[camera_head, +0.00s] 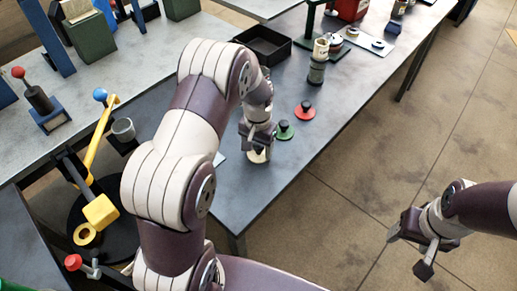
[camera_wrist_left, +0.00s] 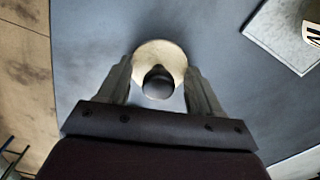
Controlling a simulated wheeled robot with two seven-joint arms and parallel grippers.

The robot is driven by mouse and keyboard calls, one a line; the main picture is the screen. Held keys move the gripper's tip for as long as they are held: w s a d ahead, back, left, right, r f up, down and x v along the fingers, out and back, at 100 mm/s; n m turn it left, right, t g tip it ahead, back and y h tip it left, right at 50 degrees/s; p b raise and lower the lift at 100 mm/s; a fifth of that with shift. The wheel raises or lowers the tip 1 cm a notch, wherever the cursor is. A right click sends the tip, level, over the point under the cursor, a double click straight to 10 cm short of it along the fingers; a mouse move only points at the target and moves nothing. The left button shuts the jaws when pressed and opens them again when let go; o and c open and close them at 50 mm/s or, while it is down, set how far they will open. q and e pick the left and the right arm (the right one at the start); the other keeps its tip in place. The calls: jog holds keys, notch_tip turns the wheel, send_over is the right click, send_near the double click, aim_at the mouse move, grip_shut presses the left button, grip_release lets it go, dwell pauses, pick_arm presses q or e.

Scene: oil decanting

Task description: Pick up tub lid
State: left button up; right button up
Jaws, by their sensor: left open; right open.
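A round cream lid with a dark knob, which looks like the tub lid (camera_head: 257,156), lies on the grey table near its front edge. My left gripper (camera_head: 258,143) points down just above it and hides part of it. In the left wrist view the lid (camera_wrist_left: 158,48) and its dark knob (camera_wrist_left: 158,80) show between the two fingers of my open left gripper (camera_wrist_left: 158,72). I cannot tell how far above the lid the fingertips are. My right gripper (camera_head: 408,252) is open and empty over the floor at the right.
A green knobbed disc (camera_head: 284,131) and a red one (camera_head: 304,111) lie close to the right of the lid. A grey-green container (camera_head: 317,70) and a black tray (camera_head: 262,44) stand further back. A yellow lever (camera_head: 98,135) is at the left.

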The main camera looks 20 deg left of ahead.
pick_arm(q)
jog(key=c, duration=1.1)
